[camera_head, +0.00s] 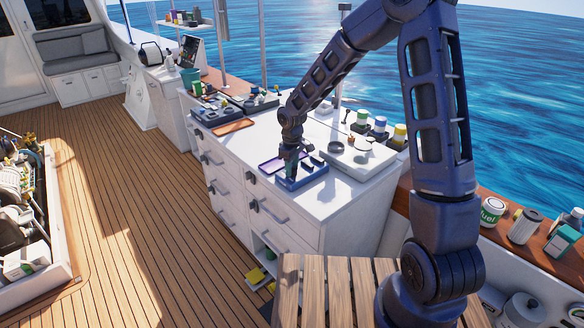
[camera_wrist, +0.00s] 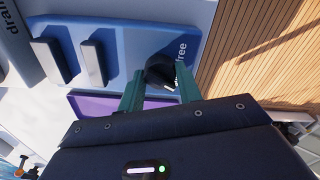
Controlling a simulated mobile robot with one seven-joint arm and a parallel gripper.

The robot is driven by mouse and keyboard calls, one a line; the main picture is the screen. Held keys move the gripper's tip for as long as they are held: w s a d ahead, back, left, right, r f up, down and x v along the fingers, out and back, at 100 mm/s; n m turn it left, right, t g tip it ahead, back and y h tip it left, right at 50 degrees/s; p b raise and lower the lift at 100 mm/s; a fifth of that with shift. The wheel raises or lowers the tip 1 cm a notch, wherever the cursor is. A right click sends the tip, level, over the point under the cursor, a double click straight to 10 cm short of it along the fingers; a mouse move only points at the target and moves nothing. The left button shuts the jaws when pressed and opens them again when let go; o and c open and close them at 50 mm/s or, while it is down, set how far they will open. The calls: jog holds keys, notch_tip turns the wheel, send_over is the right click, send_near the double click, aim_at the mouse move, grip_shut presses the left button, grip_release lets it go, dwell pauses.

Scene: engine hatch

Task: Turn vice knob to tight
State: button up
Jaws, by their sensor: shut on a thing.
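The blue vice (camera_head: 303,172) sits on the white cabinet top. In the wrist view its blue base (camera_wrist: 128,30) carries two dark upright jaws (camera_wrist: 93,62) with a gap between them. The black round vice knob (camera_wrist: 160,70) is on the base beside the printed word "free", which is partly covered. My gripper (camera_wrist: 160,88) has its teal fingers on either side of the knob and is shut on it. In the head view my gripper (camera_head: 291,168) points down at the vice, and the knob is hard to make out there.
A purple tray (camera_wrist: 90,101) lies close beside the vice. A white unit (camera_head: 350,158) stands to its right, with several capped bottles (camera_head: 380,126) behind. An orange-brown tray (camera_head: 233,126) lies to the left. The cabinet's front edge is close to the vice; wooden deck (camera_head: 130,200) lies beyond.

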jog(key=shift+m, duration=1.3)
jog(key=o, duration=1)
notch_tip(320, 180, up, 11)
jog(key=shift+f, duration=0.1)
